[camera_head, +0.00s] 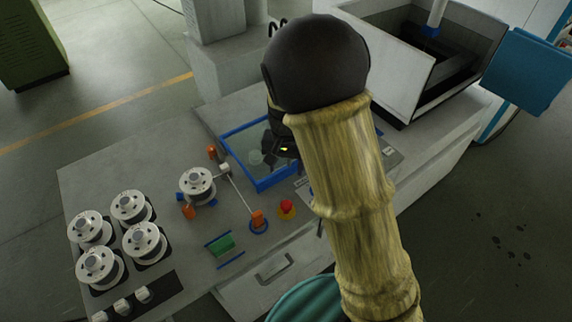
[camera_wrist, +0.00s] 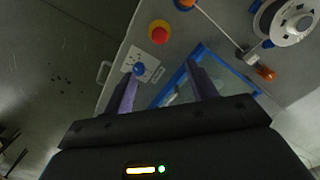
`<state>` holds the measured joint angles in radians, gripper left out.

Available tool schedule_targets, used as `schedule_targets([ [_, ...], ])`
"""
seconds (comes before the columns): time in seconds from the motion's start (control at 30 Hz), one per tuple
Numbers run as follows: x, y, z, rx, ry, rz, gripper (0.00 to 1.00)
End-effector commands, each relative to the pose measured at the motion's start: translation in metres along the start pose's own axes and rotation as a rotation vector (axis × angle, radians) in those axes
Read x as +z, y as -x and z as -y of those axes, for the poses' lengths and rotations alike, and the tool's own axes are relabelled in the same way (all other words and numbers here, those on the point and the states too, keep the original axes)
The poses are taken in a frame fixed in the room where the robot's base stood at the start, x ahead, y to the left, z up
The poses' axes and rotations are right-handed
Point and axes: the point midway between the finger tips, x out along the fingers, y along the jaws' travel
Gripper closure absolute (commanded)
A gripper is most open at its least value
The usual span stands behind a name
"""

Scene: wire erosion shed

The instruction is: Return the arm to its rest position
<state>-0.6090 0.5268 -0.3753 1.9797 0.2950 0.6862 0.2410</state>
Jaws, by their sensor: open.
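My arm, in a yellowish sleeve with a dark rounded joint, reaches over the workbench in the head view. My gripper (camera_wrist: 162,88) shows in the wrist view with its two fingers spread apart and nothing between them. It is above the bench near a blue-rimmed tray (camera_wrist: 168,92). In the head view my gripper (camera_head: 284,150) is partly hidden by my arm, over the same blue-rimmed tray (camera_head: 262,184).
A red button (camera_head: 287,206), a spool (camera_head: 197,186) with orange-ended guides and a green block (camera_head: 221,246) lie on the bench. Several spools (camera_head: 131,206) stand at the left. A grey machine tank (camera_head: 395,65) with a blue panel (camera_head: 527,70) stands behind at right.

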Motion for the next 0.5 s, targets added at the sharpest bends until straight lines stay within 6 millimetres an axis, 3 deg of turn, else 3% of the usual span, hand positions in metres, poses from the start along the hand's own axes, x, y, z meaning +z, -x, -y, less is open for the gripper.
schedule_targets([
  [0.37, 0.000, 0.000, -0.002, -0.001, -0.001, -0.001, 0.43],
  [0.5, 0.004, 0.002, -0.019, -0.014, 0.001, -0.009, 0.43],
])
